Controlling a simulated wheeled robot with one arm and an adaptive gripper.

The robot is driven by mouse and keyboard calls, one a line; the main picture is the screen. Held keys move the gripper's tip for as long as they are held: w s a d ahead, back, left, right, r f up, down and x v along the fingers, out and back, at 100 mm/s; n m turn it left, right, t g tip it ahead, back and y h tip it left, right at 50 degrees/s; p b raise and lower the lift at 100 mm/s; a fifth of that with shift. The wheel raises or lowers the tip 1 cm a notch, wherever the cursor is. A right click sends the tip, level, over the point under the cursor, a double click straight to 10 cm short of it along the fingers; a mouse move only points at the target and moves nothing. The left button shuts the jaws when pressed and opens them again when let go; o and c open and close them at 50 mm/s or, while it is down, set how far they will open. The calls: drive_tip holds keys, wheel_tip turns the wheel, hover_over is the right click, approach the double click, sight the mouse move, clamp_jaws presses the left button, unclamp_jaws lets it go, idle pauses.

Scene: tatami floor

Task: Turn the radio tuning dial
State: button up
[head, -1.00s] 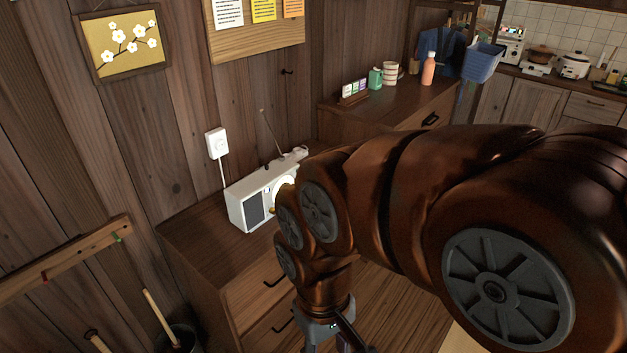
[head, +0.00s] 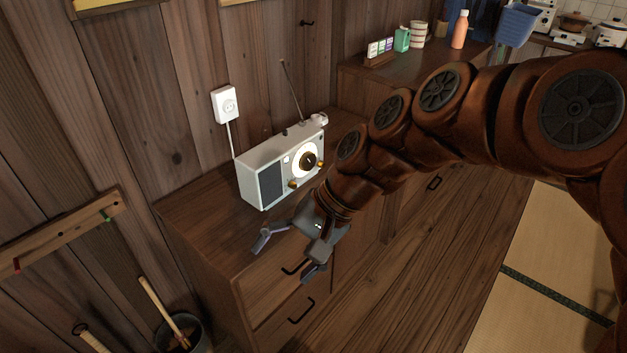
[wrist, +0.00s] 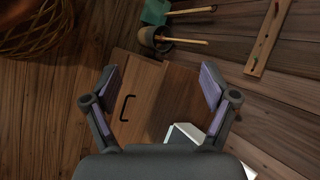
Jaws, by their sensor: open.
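A white radio (head: 283,168) stands on top of the wooden drawer cabinet, against the wall. Its front has a dark speaker grille, a round lit dial (head: 306,161) with a dark centre, and small gold knobs (head: 292,183). An antenna sticks up behind it. My gripper (head: 287,256) is open and empty, in front of the radio and lower than its dial, by the cabinet's front edge. In the wrist view my gripper (wrist: 159,86) has its fingers spread, with a corner of the radio (wrist: 187,134) low between them and the right finger.
The cabinet top (head: 205,218) is bare left of the radio. A white wall outlet (head: 226,104) has a cord running down behind the radio. A bucket (head: 187,334) with wooden handles stands at lower left. A peg rail (head: 60,232) is on the left wall.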

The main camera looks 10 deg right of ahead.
drive_tip(key=w+a+f+m+t+y+b, duration=0.1)
drive_tip(key=w+f+m+t+y+b, duration=0.2)
drive_tip(key=w+b, duration=0.5)
drive_tip(key=m+t+y+b, duration=0.2)
drive_tip(key=m+t+b, duration=0.9)
drive_tip(key=m, duration=0.6)
approach(311, 161)
drive_tip(key=b+x, duration=0.1)
drive_tip(key=x, duration=0.1)
drive_tip(key=shift+g, duration=0.3)
drive_tip(key=shift+r+b+x, duration=0.2)
drive_tip(key=shift+b+x, duration=0.85)
drive_tip(key=shift+x, duration=2.5)
drive_tip(key=shift+c, duration=0.3)
drive_tip(key=c, duration=1.1)
